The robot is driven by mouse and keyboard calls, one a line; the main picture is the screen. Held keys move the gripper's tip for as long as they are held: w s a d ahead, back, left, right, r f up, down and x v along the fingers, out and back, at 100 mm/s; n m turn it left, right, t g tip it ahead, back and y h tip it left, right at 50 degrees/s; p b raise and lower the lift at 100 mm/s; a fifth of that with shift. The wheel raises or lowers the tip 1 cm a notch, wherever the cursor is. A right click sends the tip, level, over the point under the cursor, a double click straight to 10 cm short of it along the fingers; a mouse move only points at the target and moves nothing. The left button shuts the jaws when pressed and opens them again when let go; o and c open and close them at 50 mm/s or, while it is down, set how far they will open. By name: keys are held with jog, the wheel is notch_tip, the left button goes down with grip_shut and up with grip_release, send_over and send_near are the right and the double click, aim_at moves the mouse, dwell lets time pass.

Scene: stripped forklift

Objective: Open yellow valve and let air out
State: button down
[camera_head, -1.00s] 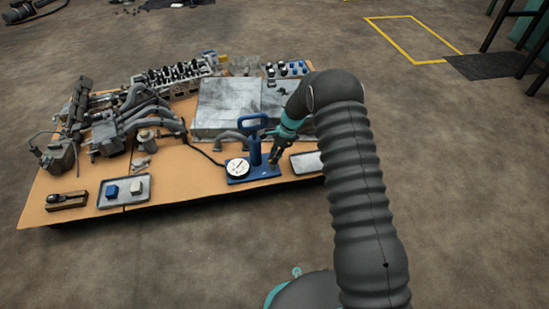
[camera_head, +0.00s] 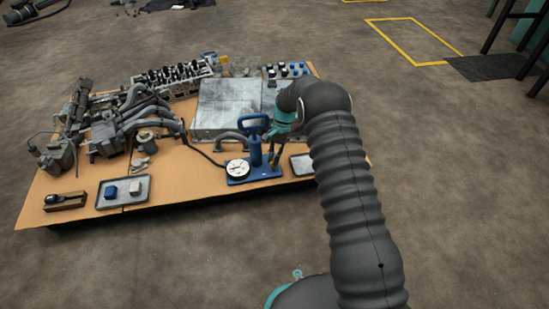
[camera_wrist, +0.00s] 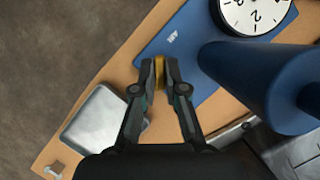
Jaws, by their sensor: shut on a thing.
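A blue hand pump (camera_head: 255,151) with a loop handle stands on a blue base plate (camera_head: 264,174). A round white gauge (camera_head: 238,169) is on the left of the plate, and the gauge (camera_wrist: 254,10) also shows at the top of the wrist view. The yellow valve (camera_wrist: 159,72) sits at the plate beside the pump cylinder (camera_wrist: 265,80). My gripper (camera_wrist: 159,68) is shut on the yellow valve, with one finger on each side of it. In the head view my gripper (camera_head: 275,158) is just right of the pump, and the valve is too small to make out.
A grey tray (camera_head: 301,164) lies right of the pump. A tray (camera_head: 123,203) with a blue and a white block is at the left front. A large grey metal block (camera_head: 225,105) and engine parts (camera_head: 165,80) fill the back of the table.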

dwell(0.3)
jog(key=c, duration=1.2)
grip_release()
jog(key=v, duration=1.2)
